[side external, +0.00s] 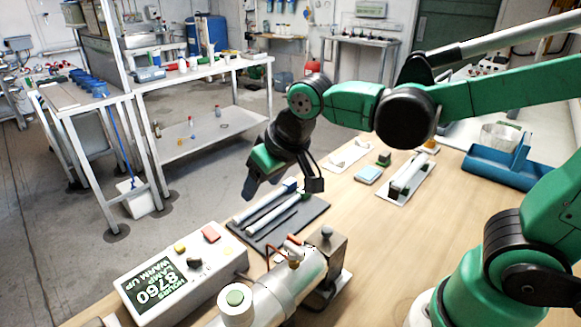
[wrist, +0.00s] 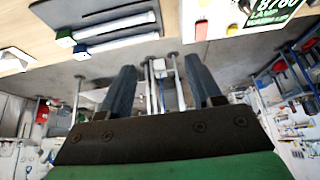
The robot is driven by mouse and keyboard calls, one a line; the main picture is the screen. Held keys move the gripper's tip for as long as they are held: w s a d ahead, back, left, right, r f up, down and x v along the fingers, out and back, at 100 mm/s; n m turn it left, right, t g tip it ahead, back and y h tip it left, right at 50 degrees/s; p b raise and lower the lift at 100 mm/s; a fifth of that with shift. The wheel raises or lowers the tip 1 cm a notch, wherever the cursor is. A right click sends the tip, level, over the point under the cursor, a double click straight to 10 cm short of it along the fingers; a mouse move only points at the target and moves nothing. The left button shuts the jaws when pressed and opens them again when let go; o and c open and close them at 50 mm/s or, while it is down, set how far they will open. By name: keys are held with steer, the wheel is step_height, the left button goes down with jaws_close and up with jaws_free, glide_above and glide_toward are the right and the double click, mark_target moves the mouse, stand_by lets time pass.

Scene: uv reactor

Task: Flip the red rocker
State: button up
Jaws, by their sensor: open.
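The red rocker (side external: 211,235) sits on top of a light grey control box (side external: 160,300), near its right end in the side view. The box has a dark green display reading HOURS 8760, LAMP WARM UP. My gripper (side external: 250,188) is in the air near the table edge, above and apart from the box. Its two fingers (wrist: 158,75) are spread with nothing between them.
A yellow button (side external: 180,248) and a black knob (side external: 194,262) are beside the rocker. A dark mat (side external: 262,240) with white tubes lies behind the box. Open floor lies past the table edge.

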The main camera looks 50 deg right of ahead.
steer(key=g, duration=0.1)
glide_toward(209, 230)
steer(key=shift+x, duration=4)
jaws_close()
